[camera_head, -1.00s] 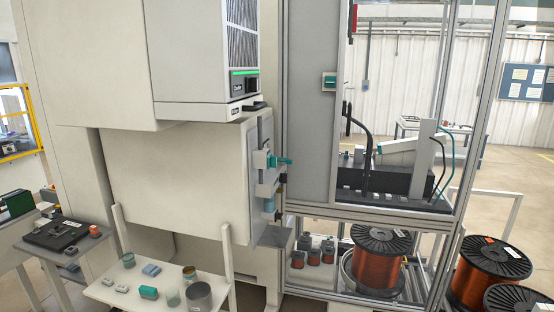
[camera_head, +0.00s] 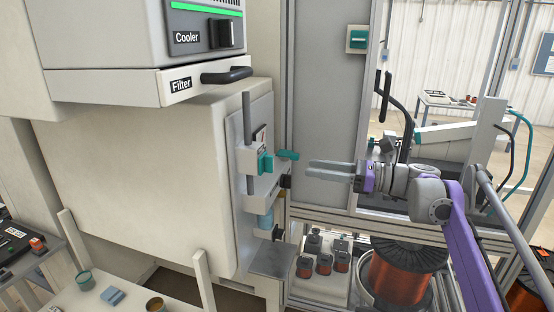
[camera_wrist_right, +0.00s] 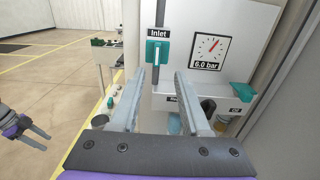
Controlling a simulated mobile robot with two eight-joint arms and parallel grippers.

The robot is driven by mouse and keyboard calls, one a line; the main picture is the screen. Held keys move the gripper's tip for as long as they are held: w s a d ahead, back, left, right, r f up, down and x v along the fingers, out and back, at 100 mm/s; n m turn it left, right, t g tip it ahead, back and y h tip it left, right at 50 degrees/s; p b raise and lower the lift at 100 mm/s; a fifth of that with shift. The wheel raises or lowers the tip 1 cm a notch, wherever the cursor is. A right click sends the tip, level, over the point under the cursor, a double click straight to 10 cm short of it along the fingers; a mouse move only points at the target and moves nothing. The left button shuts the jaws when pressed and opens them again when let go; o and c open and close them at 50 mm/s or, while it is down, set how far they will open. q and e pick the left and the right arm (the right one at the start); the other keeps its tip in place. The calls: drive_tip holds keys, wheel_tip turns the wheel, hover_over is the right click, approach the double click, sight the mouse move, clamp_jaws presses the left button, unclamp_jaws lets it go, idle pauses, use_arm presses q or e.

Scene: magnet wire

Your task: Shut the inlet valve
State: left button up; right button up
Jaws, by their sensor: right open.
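The inlet valve (camera_head: 265,163) is a teal handle on a vertical grey pipe on the side of the pale cabinet. In the right wrist view the valve (camera_wrist_right: 157,53) sits under an "Inlet" label, just beyond the fingertips. My right gripper (camera_head: 310,170) is open and empty, to the right of the valve and pointing at it, apart from it. Its two fingers show in the right wrist view (camera_wrist_right: 159,76), with the valve roughly in line with the gap. My left gripper (camera_wrist_right: 36,138) shows at the left of the wrist view, fingers apart and empty.
A gauge (camera_wrist_right: 207,48) reading 6.0 bar is right of the inlet valve. A second teal lever (camera_head: 289,155) is close to the right fingertips in the head view. A metal shelf (camera_head: 272,262) juts out below. A frame post (camera_head: 282,60) stands behind.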

sight(273, 163)
drive_tip(key=x, duration=1)
drive_tip(key=shift+s+a, duration=0.2)
drive_tip(key=shift+a, duration=0.15)
clamp_jaws()
